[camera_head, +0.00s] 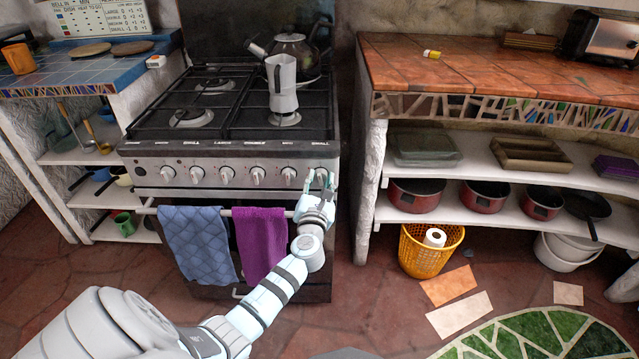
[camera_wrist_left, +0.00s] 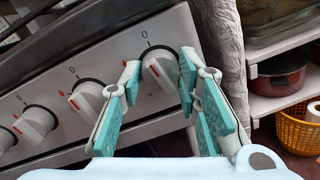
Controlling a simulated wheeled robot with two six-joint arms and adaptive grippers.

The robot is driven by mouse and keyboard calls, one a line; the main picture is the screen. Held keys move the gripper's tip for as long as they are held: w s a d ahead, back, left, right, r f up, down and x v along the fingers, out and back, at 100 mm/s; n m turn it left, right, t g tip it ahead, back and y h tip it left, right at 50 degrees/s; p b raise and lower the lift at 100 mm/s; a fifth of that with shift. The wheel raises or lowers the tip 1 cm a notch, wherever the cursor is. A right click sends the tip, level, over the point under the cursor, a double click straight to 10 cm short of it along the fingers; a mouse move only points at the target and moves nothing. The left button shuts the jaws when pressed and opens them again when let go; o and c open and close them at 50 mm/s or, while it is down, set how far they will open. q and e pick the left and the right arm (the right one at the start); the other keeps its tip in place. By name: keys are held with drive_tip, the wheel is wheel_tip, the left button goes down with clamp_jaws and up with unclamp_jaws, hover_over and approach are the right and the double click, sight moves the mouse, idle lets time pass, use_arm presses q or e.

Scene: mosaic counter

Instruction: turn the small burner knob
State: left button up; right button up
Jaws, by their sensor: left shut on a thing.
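The stove (camera_head: 230,172) has a row of several white knobs along its steel front panel. My left gripper (camera_head: 319,182) is at the rightmost knob, at the panel's right end. In the left wrist view, its teal fingers (camera_wrist_left: 160,78) are on both sides of this rightmost knob (camera_wrist_left: 158,68), shut on it. A "0" and a red mark show near the knob. The neighbouring knobs (camera_wrist_left: 86,98) to its left are free. The knob labels are too small to read surely. My right gripper is not in view.
A blue towel (camera_head: 198,245) and a purple towel (camera_head: 259,243) hang on the oven rail, near my left forearm. A moka pot (camera_head: 283,88) and a dark kettle (camera_head: 292,57) stand on the hob. A rough white counter wall (camera_head: 369,180) stands to the right.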

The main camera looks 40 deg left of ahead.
use_arm(q)
drive_tip(key=shift+f+n+b, duration=0.15)
drive_tip(key=shift+n+b, duration=0.15)
drive_tip(key=shift+n, duration=1.1)
drive_tip(key=shift+n+b, duration=0.5)
drive_tip(key=shift+n, duration=0.4)
drive_tip(key=shift+n+b, duration=0.4)
drive_tip(key=shift+n, duration=0.6)
drive_tip(key=n+b, duration=0.1)
drive_tip(key=n, duration=0.1)
drive_tip(key=shift+f+n+y, duration=0.1)
drive_tip(key=shift+n+y, duration=0.2)
drive_tip(key=shift+n, duration=0.1)
drive_tip(key=n+b, duration=0.1)
drive_tip(key=n, duration=0.2)
drive_tip(key=n+b, duration=0.1)
drive_tip(key=n, duration=0.1)
drive_tip(key=shift+d+n+y+b, duration=0.1)
drive_tip(key=shift+n+y+b, duration=0.2)
drive_tip(key=shift+n+y, duration=0.1)
drive_tip(key=shift+n+b, duration=0.35)
drive_tip(key=shift+n, duration=1.45)
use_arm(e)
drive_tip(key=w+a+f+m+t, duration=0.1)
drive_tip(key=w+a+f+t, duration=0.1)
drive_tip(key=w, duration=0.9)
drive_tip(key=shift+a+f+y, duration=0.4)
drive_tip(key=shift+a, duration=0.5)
